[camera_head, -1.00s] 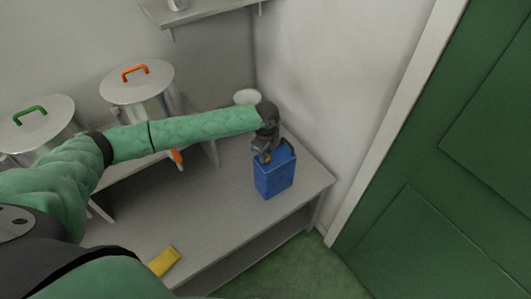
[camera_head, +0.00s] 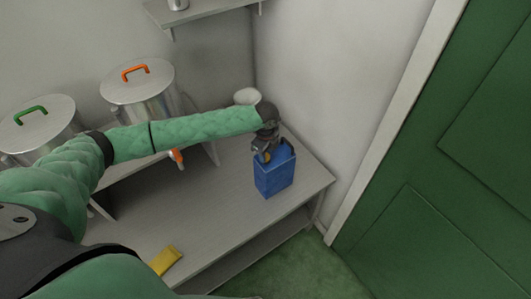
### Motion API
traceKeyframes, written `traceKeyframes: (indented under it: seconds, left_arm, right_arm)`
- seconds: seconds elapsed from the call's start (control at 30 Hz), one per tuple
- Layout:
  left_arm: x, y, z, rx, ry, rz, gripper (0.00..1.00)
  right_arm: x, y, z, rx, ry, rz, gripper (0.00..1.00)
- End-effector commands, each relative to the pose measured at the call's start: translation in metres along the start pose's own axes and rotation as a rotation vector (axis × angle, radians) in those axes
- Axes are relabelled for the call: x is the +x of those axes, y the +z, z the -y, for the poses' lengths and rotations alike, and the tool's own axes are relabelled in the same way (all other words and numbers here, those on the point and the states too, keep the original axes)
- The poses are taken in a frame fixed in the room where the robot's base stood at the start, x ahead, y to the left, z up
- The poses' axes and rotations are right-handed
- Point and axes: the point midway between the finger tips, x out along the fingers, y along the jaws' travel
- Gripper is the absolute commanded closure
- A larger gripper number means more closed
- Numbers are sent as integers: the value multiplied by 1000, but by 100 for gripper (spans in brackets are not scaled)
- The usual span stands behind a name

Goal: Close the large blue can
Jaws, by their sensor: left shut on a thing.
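The large blue can (camera_head: 275,178) stands upright on the grey table, near its right end. My left arm reaches in from the left, and my left gripper (camera_head: 264,154) is at the top of the can, at its left side. The gripper is shut on a small yellowish thing at the can's top, which looks like its cap (camera_head: 266,157). The gripper and wrist hide part of the can's top, so I cannot tell how the cap sits on the opening. My right gripper is not in view.
The grey table (camera_head: 210,215) has free room left of the can. A yellow object (camera_head: 165,260) lies at its front edge. Two steel drums with an orange handle (camera_head: 134,72) and a green handle (camera_head: 30,113) stand at the back left. A white wall and green door (camera_head: 440,200) are at right.

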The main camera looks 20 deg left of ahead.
Motion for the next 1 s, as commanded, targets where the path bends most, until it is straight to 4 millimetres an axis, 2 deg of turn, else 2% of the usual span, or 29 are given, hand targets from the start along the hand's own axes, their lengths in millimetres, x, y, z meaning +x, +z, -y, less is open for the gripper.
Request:
traceKeyframes:
  seconds: [0.23,0.27,0.37,0.4,0.57,0.63,1.0]
  left_arm:
    - [0,0,0,0,0,0,88]
    - [0,0,0,0,0,0,68]
    - [0,0,0,0,0,0,48]
    - [0,0,0,0,0,0,46]
    - [0,0,0,0,0,0,46]
    - [0,0,0,0,0,0,56]
    - [-1,0,0,-16,1,0,56]
  right_arm:
    - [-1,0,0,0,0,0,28]
    - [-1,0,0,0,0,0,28]
    - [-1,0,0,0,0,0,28]
    - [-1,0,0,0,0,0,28]
    - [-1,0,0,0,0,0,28]
    - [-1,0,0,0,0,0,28]
    - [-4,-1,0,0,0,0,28]
